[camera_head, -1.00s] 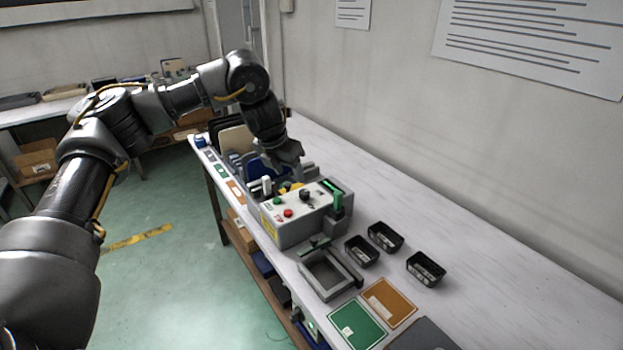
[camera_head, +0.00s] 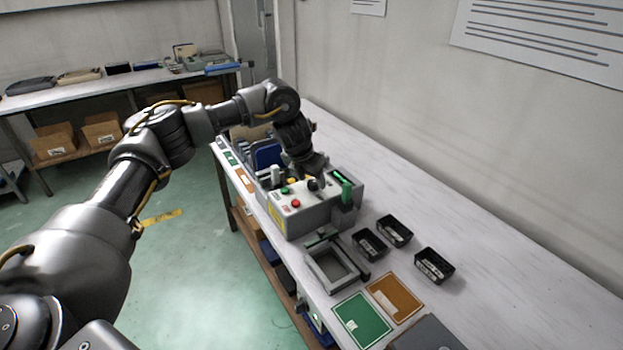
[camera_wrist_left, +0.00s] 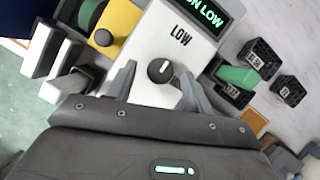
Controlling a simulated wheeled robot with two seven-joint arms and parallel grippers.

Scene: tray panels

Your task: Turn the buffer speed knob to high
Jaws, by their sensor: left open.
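The buffer speed knob (camera_wrist_left: 160,71) is a round dark knob with a white pointer mark, on a white panel (camera_wrist_left: 153,93). The word LOW is printed above it, and a green-lit display (camera_wrist_left: 207,15) reads "ON LOW". The panel tops a grey machine (camera_head: 310,218) on the bench. My left gripper (camera_wrist_left: 158,74) is open, its two grey fingers on either side of the knob; I cannot tell if they touch it. In the head view the left gripper (camera_head: 313,175) is low over the panel, beside the dark knob. My right gripper is not in view.
Green (camera_head: 285,190) and red (camera_head: 296,203) buttons sit on the panel's left. A green-topped part (camera_head: 346,192) stands at its right. Black bins (camera_head: 395,231) and a grey frame (camera_head: 333,267) stand nearby.

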